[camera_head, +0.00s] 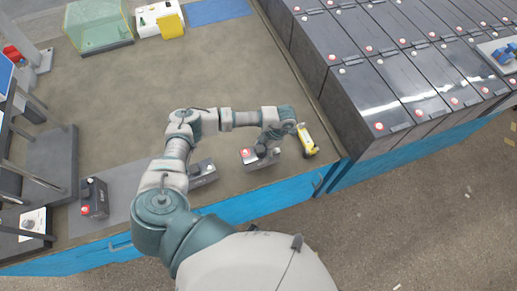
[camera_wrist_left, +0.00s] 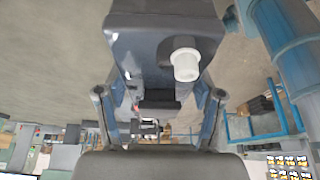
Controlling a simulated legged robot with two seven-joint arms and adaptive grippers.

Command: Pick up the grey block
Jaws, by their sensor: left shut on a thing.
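The grey block (camera_head: 258,160) is a small dark grey battery-like box with a red cap and a black part on top, near the front right of the workbench. My left gripper (camera_head: 267,149) is over it, shut on it. In the left wrist view the dark grey block (camera_wrist_left: 140,45) with a white round cap (camera_wrist_left: 185,65) fills the space above and between the two fingers of my left gripper (camera_wrist_left: 158,105). In the head view I cannot tell whether the block touches the bench. My right gripper is not in view.
Similar grey blocks stand at the left (camera_head: 95,198) and behind my forearm (camera_head: 203,174). A yellow tool (camera_head: 307,140) lies just right of my gripper. Large dark batteries (camera_head: 400,80) fill the right side. A clear box (camera_head: 98,25) stands at the back; the bench middle is free.

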